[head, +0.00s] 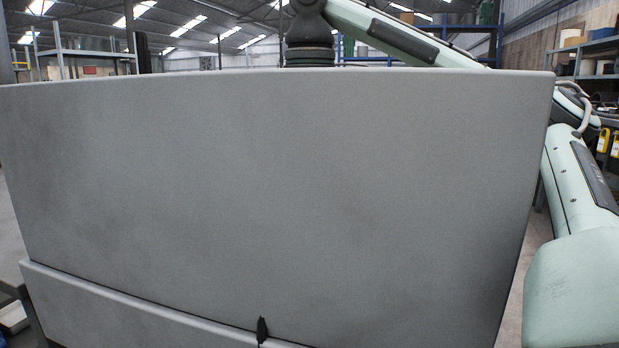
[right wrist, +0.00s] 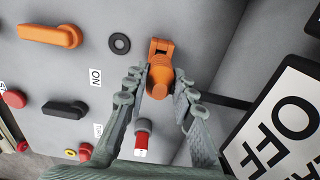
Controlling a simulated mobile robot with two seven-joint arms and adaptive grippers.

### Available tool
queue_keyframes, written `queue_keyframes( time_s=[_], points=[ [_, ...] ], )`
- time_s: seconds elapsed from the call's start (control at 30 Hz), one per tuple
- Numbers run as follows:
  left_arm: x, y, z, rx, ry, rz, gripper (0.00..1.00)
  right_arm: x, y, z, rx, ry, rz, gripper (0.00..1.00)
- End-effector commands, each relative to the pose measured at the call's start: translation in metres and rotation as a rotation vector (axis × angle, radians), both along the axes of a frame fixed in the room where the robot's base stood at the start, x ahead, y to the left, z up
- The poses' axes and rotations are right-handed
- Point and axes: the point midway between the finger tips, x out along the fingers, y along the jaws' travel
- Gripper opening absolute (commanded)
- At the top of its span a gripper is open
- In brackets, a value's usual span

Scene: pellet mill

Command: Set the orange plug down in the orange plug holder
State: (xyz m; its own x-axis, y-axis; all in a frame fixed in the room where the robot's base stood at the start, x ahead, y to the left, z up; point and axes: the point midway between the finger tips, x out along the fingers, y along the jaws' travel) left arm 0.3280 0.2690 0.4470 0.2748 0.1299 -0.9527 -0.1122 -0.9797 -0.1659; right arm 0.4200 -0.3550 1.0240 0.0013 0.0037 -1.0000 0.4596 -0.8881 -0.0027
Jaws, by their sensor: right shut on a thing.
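The orange plug (right wrist: 159,82) is between the fingers of my right gripper (right wrist: 164,88) in the right wrist view. My right gripper is shut on it. An orange piece with a dark square opening (right wrist: 161,46) is directly above the plug in the picture, against the grey panel. It looks like the orange plug holder, and the plug touches or overlaps it. I cannot tell whether the plug sits in it. In the head view a grey panel hides the plug, the holder and my right gripper. My left gripper is not in view.
The grey panel (head: 270,190) fills most of the head view. Near the gripper are an orange handle (right wrist: 50,35), a black ring (right wrist: 120,43), a black handle (right wrist: 65,110), a red-and-white piece (right wrist: 142,140) and an OFF sign (right wrist: 285,125). Shelves (head: 590,55) stand behind.

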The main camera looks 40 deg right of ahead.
Motion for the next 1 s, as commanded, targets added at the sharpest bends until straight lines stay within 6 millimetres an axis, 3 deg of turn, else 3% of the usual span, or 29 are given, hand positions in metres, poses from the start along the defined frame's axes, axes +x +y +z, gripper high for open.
queue_keyframes(
  time_s=[0.37,1.0],
  points=[
    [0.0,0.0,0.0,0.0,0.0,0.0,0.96,0.0,0.0,0.0,0.0,-0.001,0.0,0.0],
    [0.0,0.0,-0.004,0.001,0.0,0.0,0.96,0.0,0.0,-0.029,0.0,0.0,-0.001,0.0]
  ],
)
